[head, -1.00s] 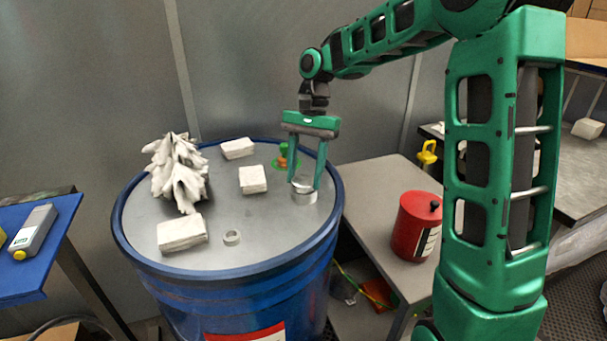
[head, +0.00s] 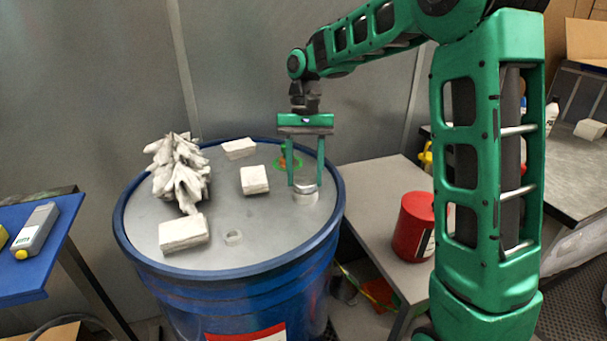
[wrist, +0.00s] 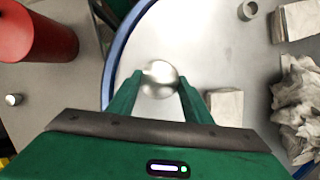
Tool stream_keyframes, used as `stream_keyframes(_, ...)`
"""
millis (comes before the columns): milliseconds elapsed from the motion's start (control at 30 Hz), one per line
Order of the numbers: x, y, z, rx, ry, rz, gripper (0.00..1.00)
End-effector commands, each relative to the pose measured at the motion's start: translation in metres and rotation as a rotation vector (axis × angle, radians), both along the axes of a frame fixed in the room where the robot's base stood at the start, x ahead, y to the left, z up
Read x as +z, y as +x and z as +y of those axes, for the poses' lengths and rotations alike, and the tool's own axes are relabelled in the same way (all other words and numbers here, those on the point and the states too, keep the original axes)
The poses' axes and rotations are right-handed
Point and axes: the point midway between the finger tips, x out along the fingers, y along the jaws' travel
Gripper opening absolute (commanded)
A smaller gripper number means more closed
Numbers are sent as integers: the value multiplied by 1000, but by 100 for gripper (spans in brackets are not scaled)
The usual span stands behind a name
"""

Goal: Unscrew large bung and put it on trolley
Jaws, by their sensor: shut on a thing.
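The large bung (head: 305,187) is a round metal plug at the right side of the blue drum's grey lid (head: 262,213). My gripper (head: 305,184) points straight down, its green fingers shut on the bung from both sides. The wrist view also shows the shiny bung (wrist: 159,80) between the fingertips (wrist: 159,86). The bung sits at or just above its round metal collar (head: 305,198); I cannot tell whether threads still engage. A grey two-level stand (head: 372,170), seemingly the trolley, stands right of the drum; its wheels are not visible.
A red canister (head: 413,226) stands on the grey stand, with free surface behind and left of it. White blocks (head: 183,232), a crumpled white rag (head: 178,172) and a small ring (head: 233,237) are on the lid. A blue-topped table (head: 50,255) is at left.

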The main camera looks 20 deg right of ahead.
Motion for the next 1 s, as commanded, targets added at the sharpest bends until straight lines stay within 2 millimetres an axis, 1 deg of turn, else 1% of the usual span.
stream_keyframes(167, 0, 0, 0, -1, 0, 1, 27)
stream_keyframes(200, 0, 0, 0, -2, 0, 1, 55)
stream_keyframes(467, 0, 0, 0, -3, 0, 0, 55)
stream_keyframes(567, 0, 0, -1, -33, 0, 0, 55)
stream_keyframes(900, 0, -1, -3, -342, 0, 0, 55)
stream_keyframes(1000, 0, -2, -3, -393, -1, 0, 55)
